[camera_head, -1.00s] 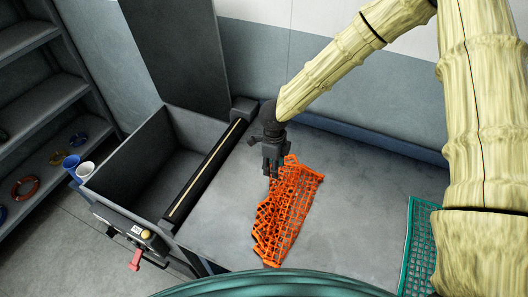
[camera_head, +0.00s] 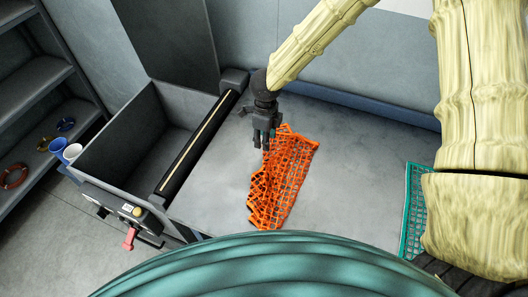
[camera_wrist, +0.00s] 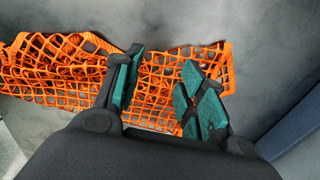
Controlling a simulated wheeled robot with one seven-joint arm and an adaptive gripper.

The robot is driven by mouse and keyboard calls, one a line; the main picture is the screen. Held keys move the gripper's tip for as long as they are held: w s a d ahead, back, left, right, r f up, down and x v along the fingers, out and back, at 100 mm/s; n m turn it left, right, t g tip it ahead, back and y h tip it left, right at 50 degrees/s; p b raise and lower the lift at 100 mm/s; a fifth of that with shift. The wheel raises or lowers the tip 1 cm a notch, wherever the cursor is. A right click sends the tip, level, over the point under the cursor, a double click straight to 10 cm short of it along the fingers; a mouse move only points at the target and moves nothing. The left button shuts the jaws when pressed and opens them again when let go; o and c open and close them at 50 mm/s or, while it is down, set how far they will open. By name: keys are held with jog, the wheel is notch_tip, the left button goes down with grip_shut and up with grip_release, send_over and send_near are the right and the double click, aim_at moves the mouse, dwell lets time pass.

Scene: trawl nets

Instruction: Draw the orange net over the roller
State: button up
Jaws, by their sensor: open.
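The orange net (camera_head: 284,178) lies bunched on the grey table, right of the roller. Its left side is more crumpled and its right side flatter. My gripper (camera_head: 265,143) points down at the net's far end. In the wrist view the gripper (camera_wrist: 152,98) is open, its two teal-padded fingers spread over the net (camera_wrist: 70,70), with mesh showing between them. I cannot tell whether the fingertips touch the net. The dark roller (camera_head: 198,145) with a pale stripe runs along the table's left edge, apart from the net.
An open grey bin (camera_head: 125,125) stands left of the roller. A control box with a red handle (camera_head: 129,238) is on its near side. A teal net (camera_head: 414,205) lies at the table's right. Shelves and cups (camera_head: 72,152) are far left. Table between roller and net is clear.

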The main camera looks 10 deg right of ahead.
jog(key=shift+g, duration=0.3)
jog(key=w+f, duration=0.1)
jog(key=f, duration=0.1)
jog(key=w+f+b, duration=0.1)
jog(key=w+f, duration=0.2)
jog(key=f, duration=0.1)
jog(key=shift+w+a+f+b, duration=0.1)
jog(key=shift+w+f+b, duration=0.2)
jog(key=shift+f, duration=0.2)
jog(key=shift+s+r, duration=0.25)
jog(key=shift+s, duration=0.35)
jog(key=shift+s+r, duration=0.25)
jog(key=shift+s, duration=0.3)
jog(key=shift+s+r, duration=0.2)
jog(key=shift+w+f, duration=0.55)
jog(key=shift+w, duration=0.1)
jog(key=shift+c, duration=0.4)
jog(key=shift+w+f, duration=0.1)
jog(key=shift+w, duration=0.05)
jog(key=shift+c, duration=0.9)
jog(key=shift+s+r, duration=0.2)
jog(key=shift+s, duration=0.1)
jog(key=c, duration=0.3)
jog(key=shift+w+f, duration=0.1)
jog(key=shift+w, duration=0.05)
grip_shut()
